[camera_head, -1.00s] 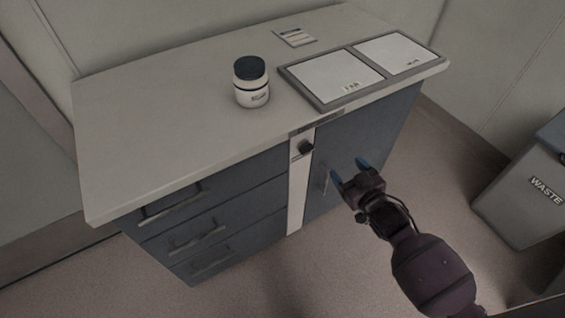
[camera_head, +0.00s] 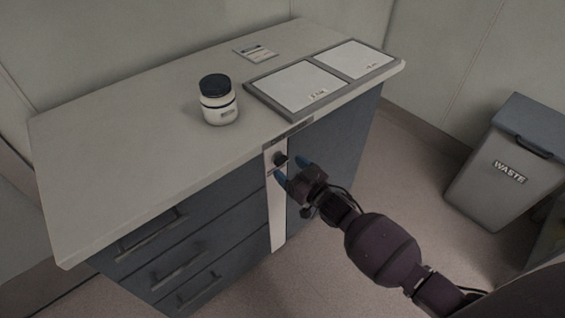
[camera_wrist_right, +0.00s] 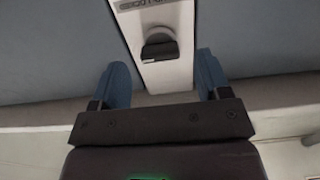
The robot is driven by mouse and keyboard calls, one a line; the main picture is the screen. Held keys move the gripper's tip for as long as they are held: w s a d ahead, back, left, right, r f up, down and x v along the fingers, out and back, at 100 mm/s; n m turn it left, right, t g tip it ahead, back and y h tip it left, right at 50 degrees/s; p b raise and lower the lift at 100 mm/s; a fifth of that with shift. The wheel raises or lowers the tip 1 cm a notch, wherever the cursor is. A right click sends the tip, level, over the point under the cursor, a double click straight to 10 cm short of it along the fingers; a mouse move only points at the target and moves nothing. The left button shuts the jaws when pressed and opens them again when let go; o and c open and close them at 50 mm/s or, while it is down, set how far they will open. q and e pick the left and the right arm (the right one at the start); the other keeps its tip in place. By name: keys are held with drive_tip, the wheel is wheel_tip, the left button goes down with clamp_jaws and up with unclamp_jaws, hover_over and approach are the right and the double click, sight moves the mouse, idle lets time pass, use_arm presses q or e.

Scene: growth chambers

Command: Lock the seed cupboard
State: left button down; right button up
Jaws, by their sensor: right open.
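The seed cupboard (camera_head: 335,150) is the blue-grey door at the right of the counter unit, and it looks shut. A dark lock knob (camera_head: 281,159) sits on the pale vertical strip (camera_head: 277,215) between the door and the drawers. My right gripper (camera_head: 291,170) is open and close in front of the knob. In the right wrist view, the knob (camera_wrist_right: 159,48) lies ahead of and between the two blue fingertips (camera_wrist_right: 163,70), apart from both. The door handle is hidden behind my right gripper and arm. My left gripper is not in view.
A white jar with a dark lid (camera_head: 218,100) stands on the counter (camera_head: 130,125). A two-panel tray (camera_head: 255,92) and a small card (camera_head: 256,53) lie beside it. Drawers (camera_head: 175,265) are at the left. A waste bin (camera_head: 490,185) stands at the right on open floor.

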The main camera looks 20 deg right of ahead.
sight(284, 163)
drive_tip(key=shift+x, duration=1.55)
drive_tip(key=shift+c, duration=0.2)
drive_tip(key=c, duration=0.9)
